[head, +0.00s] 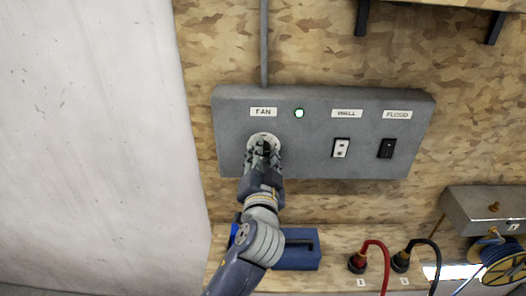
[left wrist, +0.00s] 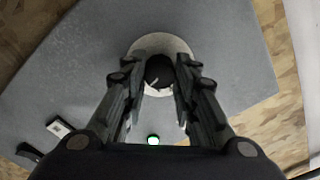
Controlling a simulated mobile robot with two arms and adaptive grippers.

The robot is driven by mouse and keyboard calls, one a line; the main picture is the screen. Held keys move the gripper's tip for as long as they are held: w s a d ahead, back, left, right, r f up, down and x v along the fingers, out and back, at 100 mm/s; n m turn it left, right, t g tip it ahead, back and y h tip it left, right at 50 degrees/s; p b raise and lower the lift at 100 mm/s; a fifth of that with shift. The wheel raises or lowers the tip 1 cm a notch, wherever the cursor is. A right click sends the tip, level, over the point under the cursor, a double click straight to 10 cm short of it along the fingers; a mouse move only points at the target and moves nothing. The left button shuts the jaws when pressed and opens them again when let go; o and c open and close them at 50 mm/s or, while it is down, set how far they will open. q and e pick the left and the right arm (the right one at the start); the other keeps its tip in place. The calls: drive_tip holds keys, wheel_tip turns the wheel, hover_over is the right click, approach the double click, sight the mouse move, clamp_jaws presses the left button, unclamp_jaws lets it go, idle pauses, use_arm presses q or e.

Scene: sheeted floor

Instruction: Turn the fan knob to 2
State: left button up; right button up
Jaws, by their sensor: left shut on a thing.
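The grey control panel (head: 320,165) is fixed to the chipboard wall. The round fan dial (head: 262,138) sits under the FAN label (head: 263,112). My left gripper (head: 262,150) is in front of the dial and hides most of it. In the left wrist view the gripper (left wrist: 160,85) has its two fingers on either side of the dark fan knob (left wrist: 159,70), shut on it. A pale dial plate (left wrist: 150,43) surrounds the knob. The number the knob points to cannot be read. My right gripper is not in view.
A green lamp (head: 299,113) is lit right of the dial. WALL (head: 341,148) and FLOOD (head: 387,148) switches are further right. Below, a blue box (head: 299,255), red (head: 357,263) and black (head: 400,261) cable plugs sit on a wooden shelf.

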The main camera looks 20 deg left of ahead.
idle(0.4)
use_arm(q)
drive_tip(key=o, duration=0.9)
drive_tip(key=shift+o, duration=0.9)
drive_tip(key=shift+w, duration=0.1)
drive_tip(key=v, duration=1.2)
drive_tip(key=shift+a, duration=0.1)
